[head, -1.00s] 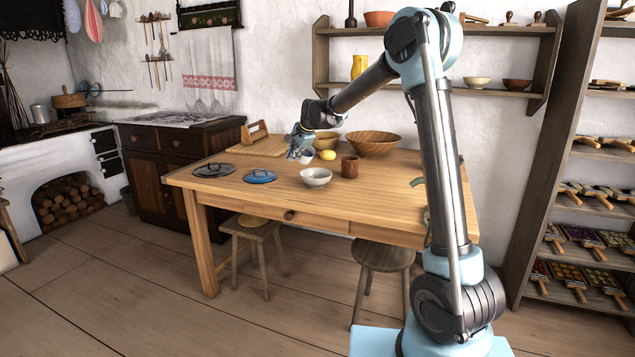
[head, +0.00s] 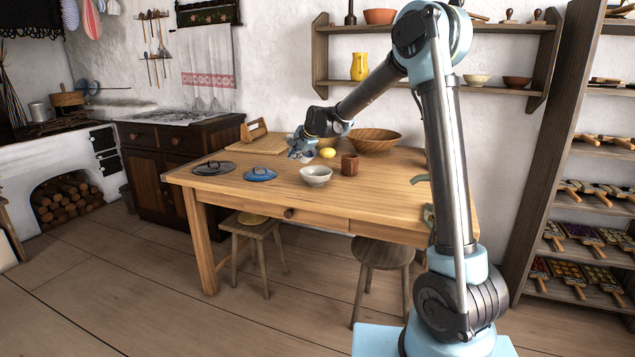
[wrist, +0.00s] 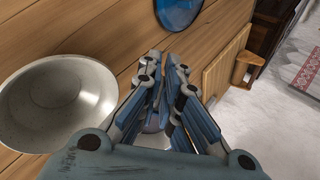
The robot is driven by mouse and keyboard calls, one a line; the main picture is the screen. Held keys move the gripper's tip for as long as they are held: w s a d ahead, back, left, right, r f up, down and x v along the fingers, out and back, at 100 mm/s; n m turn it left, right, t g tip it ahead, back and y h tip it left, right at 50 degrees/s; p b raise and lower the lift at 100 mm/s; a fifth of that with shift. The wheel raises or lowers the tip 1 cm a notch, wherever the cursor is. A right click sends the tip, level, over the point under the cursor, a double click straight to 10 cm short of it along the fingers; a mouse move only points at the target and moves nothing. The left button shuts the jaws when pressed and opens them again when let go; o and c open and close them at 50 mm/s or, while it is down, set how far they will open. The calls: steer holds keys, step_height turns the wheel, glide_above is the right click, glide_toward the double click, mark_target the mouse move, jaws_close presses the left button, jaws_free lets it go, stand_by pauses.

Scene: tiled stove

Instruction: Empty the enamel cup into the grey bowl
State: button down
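The grey bowl (head: 316,178) stands upright on the table's front half; inside it I see no contents. It also shows at the left of the wrist view (wrist: 58,103). My gripper (head: 296,155) is low over the table, just behind and left of the bowl. In the wrist view my gripper's fingers (wrist: 166,72) are close together with a narrow gap. A small pale patch (wrist: 154,124), perhaps the enamel cup, shows low between them. The cup is mostly hidden by the fingers, so I cannot tell whether they hold it.
A brown wooden cup (head: 349,165) stands right of the bowl. A lemon (head: 328,153) and a large wooden bowl (head: 374,142) are behind. The table's front right (head: 385,200) is clear.

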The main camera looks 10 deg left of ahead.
steer(key=shift+s+d+r+t+y+p, duration=0.1)
steer(key=shift+s+d+t+y+p, duration=0.05)
steer(key=shift+t+y+p, duration=0.6)
stand_by(0.6)
